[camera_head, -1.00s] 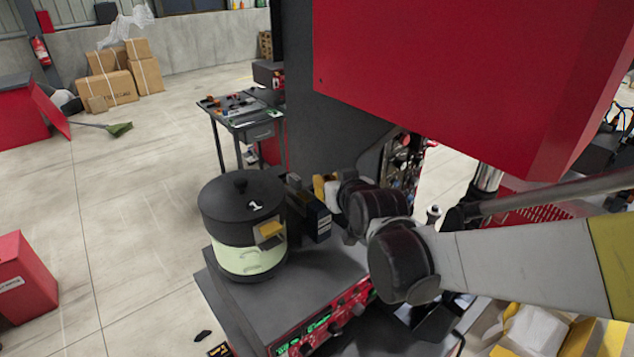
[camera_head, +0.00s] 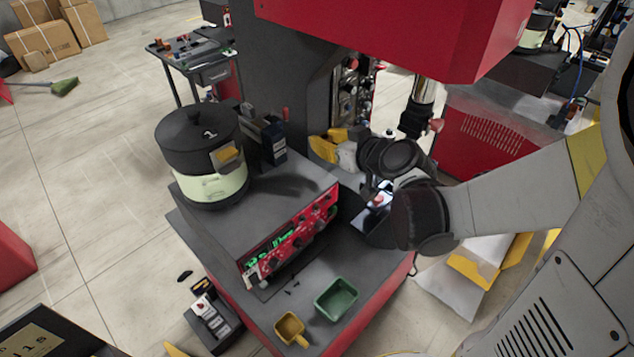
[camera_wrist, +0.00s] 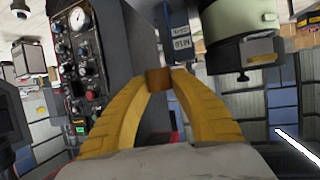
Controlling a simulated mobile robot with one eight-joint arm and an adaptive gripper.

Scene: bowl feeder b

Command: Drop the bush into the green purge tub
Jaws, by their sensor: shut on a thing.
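The green purge tub (camera_head: 352,304) stands on the grey worktop near its front edge in the head view, and looks empty. My gripper (camera_head: 335,141), with yellow fingers and a pale palm, is behind the tub and above it in the picture, right of the bowl feeder. In the wrist view its fingers close on the small brown bush (camera_wrist: 158,79) at their tips. The bush cannot be made out in the head view, and the tub cannot be made out in the wrist view.
A small yellow scoop-like container (camera_head: 289,327) stands left of the tub. The round black-lidded bowl feeder (camera_head: 200,150) stands at the worktop's left. A red control panel (camera_head: 290,240) lies between feeder and tub. A red machine head (camera_head: 400,30) overhangs behind.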

